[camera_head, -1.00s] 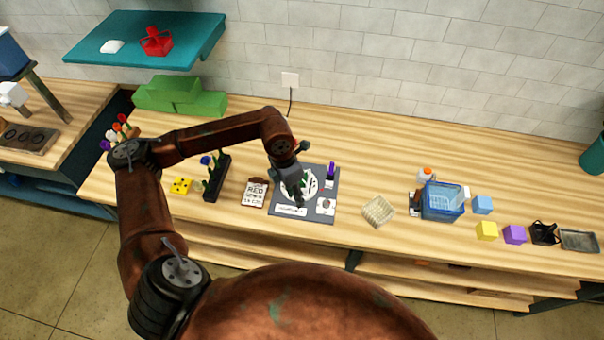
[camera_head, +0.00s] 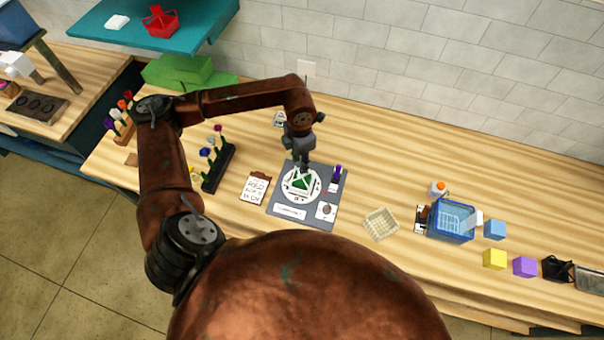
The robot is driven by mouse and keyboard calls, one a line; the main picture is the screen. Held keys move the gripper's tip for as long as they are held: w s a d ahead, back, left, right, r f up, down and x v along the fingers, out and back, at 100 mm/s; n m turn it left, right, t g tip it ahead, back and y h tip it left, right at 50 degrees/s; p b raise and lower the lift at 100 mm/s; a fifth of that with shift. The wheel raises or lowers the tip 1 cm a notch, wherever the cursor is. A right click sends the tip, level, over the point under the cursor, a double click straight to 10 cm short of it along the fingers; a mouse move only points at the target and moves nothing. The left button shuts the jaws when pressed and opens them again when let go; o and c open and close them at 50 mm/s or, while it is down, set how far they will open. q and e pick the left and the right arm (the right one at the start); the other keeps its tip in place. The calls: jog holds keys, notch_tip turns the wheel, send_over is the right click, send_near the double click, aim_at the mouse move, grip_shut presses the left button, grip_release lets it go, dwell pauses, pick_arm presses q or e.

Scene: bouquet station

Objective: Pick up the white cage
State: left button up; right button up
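A small white open frame (camera_head: 296,181), which looks like the white cage, stands around something green on a round white plate (camera_head: 287,191) on the grey mat (camera_head: 267,209). My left gripper (camera_head: 302,164) points down just above and behind it, near the mat's back edge. The fingers are small and dark, and I cannot tell whether they are open or touching the frame. My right gripper is not in view.
A purple item (camera_head: 337,172) stands on the mat's right side. A clipboard (camera_head: 256,187) and a black rack of flowers (camera_head: 218,168) are to the left. Bare wood lies behind the mat.

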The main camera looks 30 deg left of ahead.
aim_at(302, 177)
pick_arm(q)
jog(key=shift+d+f+p, duration=0.2)
jog(key=shift+f+p, duration=0.1)
jog(key=shift+f, duration=0.2)
jog(key=shift+d+f+p, duration=0.2)
jog(key=shift+f+p, duration=0.1)
jog(key=shift+f, duration=0.2)
notch_tip(302, 177, down, 2)
jog(key=shift+f+p, duration=0.25)
jog(key=shift+p, duration=0.1)
jog(key=shift+s+f, duration=0.1)
jog(key=shift+f, duration=0.3)
grip_shut()
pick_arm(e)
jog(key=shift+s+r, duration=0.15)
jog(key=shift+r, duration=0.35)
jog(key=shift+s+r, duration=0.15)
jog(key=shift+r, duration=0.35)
